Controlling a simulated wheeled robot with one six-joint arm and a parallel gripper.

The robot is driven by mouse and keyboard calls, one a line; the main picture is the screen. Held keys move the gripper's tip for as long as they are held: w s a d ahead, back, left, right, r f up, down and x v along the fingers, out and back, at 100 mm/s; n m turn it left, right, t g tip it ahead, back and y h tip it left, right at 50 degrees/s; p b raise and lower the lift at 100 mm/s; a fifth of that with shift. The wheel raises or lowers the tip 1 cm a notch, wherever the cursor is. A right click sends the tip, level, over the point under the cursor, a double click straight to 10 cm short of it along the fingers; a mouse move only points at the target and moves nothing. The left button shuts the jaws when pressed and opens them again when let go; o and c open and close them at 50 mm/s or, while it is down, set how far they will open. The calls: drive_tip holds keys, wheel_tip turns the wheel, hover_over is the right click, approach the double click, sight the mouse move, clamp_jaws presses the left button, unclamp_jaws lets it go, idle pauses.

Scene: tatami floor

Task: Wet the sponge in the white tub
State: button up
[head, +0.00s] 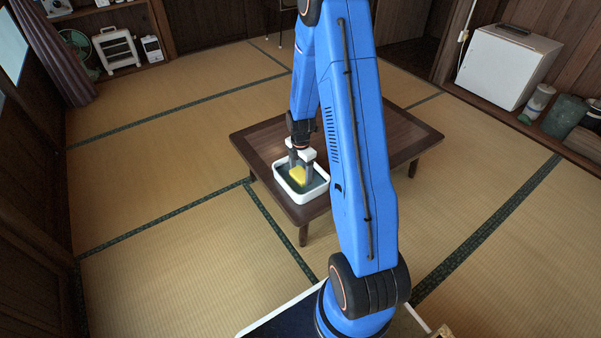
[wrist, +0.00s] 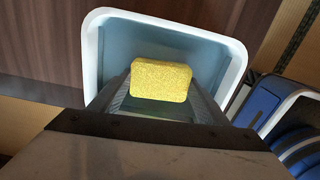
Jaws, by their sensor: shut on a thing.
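The yellow sponge (head: 298,175) is held between the fingers of my gripper (head: 301,167), inside the outline of the white tub (head: 303,197). The tub stands on the low brown table near its front left edge. In the wrist view the sponge (wrist: 161,80) sits between the two fingers of my gripper (wrist: 163,95), with the rim of the tub (wrist: 150,17) around it. The inside of the tub looks bluish-grey. I cannot tell whether the sponge touches water or the tub's bottom. The gripper's body hides the near side of the tub in the wrist view.
The low table (head: 259,139) stands on the tatami floor, partly hidden by my blue arm. A white cabinet (head: 508,68) stands at the back right, with a green canister (head: 563,115) beside it. A white heater (head: 117,50) stands at the back left. The floor left of the table is clear.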

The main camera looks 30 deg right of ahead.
sight(301, 174)
drive_tip(key=shift+f, duration=0.55)
idle(1.9)
drive_tip(key=shift+r, duration=3.5)
